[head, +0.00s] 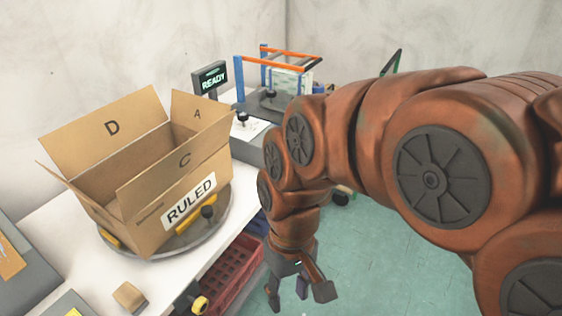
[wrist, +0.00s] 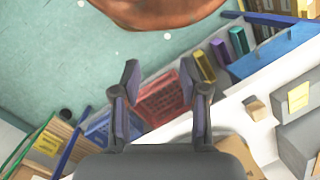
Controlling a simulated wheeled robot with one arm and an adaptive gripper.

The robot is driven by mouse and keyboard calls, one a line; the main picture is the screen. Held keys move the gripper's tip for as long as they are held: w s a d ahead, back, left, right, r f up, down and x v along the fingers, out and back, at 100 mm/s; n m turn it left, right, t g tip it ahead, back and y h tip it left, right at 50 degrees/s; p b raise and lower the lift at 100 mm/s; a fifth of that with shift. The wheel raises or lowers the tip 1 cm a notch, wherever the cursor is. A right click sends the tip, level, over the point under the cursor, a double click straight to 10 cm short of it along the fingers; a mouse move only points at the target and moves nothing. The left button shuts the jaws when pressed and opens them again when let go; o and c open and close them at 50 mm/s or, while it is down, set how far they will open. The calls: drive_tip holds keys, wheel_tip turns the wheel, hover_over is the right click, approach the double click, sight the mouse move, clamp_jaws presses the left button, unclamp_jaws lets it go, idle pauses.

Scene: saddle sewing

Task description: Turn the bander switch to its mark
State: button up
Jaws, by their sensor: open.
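In the head view, a strapping machine with an orange and blue frame (head: 290,58) stands at the back, probably the bander. A black knob (head: 243,117) sits on a grey box with a pale top in front of it; I cannot tell whether it is the bander switch, and no mark is readable. A dark display (head: 209,77) beside it reads READY. My gripper (head: 301,289) is open and empty, pointing down past the bench's right edge, well apart from the machine. In the wrist view my gripper (wrist: 158,88) shows spread fingers above a red crate (wrist: 160,98).
A small brown block (head: 129,297) lies on the white bench (head: 70,178). A red crate (head: 235,268) sits below the bench edge. Green floor is open to the right.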

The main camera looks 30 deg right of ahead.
drive_tip(key=w+a+f+m+t+y+b, duration=0.15)
drive_tip(key=w+y+b, duration=0.25)
drive_tip(key=w, duration=0.7)
drive_tip(key=w+a+f+m+t+y+b, duration=0.1)
drive_tip(key=w+a+f+y+b, duration=0.25)
drive_tip(key=w, duration=0.65)
drive_tip(key=w+d+m+t+y+b, duration=0.3)
drive_tip(key=w+d+t+y+b, duration=0.15)
drive_tip(key=w+d, duration=0.7)
drive_tip(key=w+d+f+m+t+h+b, duration=0.1)
drive_tip(key=w+d+f+m+t+b, duration=0.15)
drive_tip(key=d, duration=0.65)
drive_tip(key=w+d+f+m+t+h+b, duration=0.15)
drive_tip(key=d+f+t, duration=0.25)
drive_tip(key=d, duration=0.6)
drive_tip(key=w+d+f+m+t+h+b, duration=0.1)
drive_tip(key=w+d+f+m+t+h, duration=0.2)
drive_tip(key=d, duration=0.6)
drive_tip(key=shift+t+y, duration=0.45)
drive_tip(key=shift+y, duration=0.2)
drive_tip(key=shift+p+x, duration=0.35)
drive_tip(key=shift+x, duration=3.25)
drive_tip(key=shift+r, duration=0.2)
drive_tip(key=shift+c, duration=0.4)
clamp_jaws()
